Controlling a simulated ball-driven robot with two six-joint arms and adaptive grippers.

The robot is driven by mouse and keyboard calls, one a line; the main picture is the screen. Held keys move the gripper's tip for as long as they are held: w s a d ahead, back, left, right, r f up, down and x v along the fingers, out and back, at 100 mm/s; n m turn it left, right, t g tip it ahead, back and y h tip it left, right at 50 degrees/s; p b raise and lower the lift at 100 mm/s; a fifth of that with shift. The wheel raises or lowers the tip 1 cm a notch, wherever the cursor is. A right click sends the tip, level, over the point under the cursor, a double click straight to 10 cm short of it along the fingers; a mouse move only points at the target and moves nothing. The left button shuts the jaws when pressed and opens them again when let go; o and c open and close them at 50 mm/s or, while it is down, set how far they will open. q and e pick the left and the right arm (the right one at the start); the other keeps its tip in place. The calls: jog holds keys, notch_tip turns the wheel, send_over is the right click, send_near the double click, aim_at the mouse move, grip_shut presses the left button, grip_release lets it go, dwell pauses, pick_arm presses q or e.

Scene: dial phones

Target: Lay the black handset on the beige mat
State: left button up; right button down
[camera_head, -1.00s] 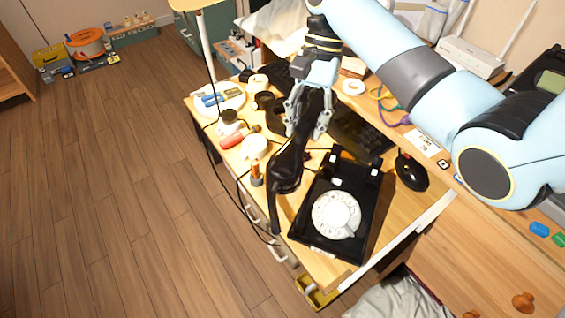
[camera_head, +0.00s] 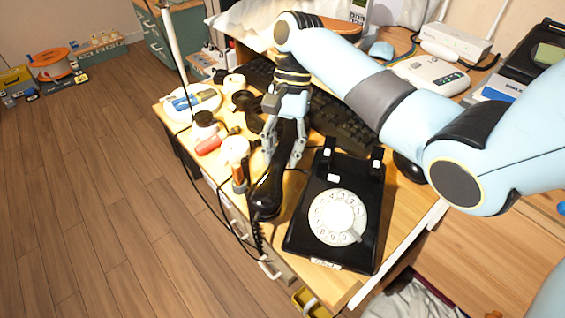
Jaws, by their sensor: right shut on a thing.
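The black handset (camera_head: 268,192) is in the grasp of my right gripper (camera_head: 283,150), whose fingers are closed around its upper part. It lies along the left side of the black dial phone (camera_head: 337,215), its lower end toward the front left edge of the desk. Its coiled cord hangs down from that end. I cannot tell whether the handset touches the desk. The phone's cradle is empty. I cannot make out a beige mat in this view. My left gripper is not in view.
A black keyboard (camera_head: 340,122) lies behind the phone. A white router (camera_head: 455,45) stands at the back right.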

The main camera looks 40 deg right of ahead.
notch_tip(320, 180, down, 4)
jog(key=shift+r+b, duration=0.2)
jog(key=shift+b, duration=0.4)
jog(key=c, duration=1)
grip_release()
jog(key=shift+o, duration=0.2)
jog(key=p+v, duration=0.3)
jog(key=v, duration=0.9)
jog(key=shift+s+a+r+p, duration=0.1)
jog(key=shift+r+p, duration=0.05)
jog(key=shift+p, duration=0.25)
